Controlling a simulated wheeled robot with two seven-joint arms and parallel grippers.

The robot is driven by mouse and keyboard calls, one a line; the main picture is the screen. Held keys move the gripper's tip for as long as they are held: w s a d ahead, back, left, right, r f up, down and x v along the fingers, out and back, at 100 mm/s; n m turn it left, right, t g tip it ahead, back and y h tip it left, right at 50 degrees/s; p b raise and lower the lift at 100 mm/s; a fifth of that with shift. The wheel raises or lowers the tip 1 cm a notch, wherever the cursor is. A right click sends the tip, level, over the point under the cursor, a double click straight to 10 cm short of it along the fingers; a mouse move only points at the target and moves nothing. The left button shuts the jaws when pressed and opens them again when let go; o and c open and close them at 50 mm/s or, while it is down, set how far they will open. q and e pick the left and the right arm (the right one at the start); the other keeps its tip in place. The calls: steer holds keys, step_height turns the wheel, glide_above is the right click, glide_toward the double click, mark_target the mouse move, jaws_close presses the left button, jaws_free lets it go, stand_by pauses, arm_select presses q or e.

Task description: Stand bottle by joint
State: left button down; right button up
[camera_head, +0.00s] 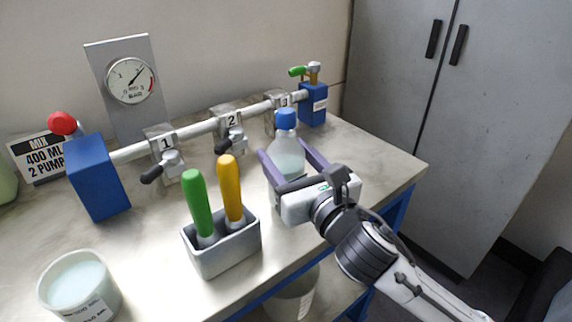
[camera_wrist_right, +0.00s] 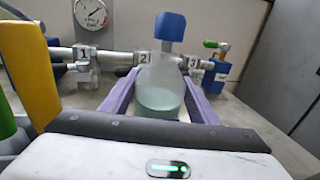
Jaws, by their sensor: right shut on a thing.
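A clear bottle (camera_head: 287,152) with a blue cap and pale liquid stands upright on the bench, in front of the pipe between joints 2 and 3. It also shows in the right wrist view (camera_wrist_right: 161,85). My right gripper (camera_head: 283,160) is shut on the bottle, one purple finger on each side. The pipe carries three numbered joints: joint 1 (camera_head: 165,158) at left, joint 2 (camera_head: 231,130) in the middle and joint 3 (camera_head: 284,104) at right, partly behind the bottle. I cannot tell whether the bottle's base touches the bench. My left gripper is not in view.
A grey holder (camera_head: 222,247) with a green and a yellow handle stands left of my right gripper. A white tub (camera_head: 78,287) of pale liquid is at the front left. Blue blocks (camera_head: 96,178) hold the pipe ends. A gauge (camera_head: 131,81) stands behind.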

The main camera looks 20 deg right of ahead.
steer(key=shift+f, duration=0.45)
steer(key=shift+f, duration=0.15)
steer(key=o, duration=1.5)
steer(key=shift+f, duration=0.1)
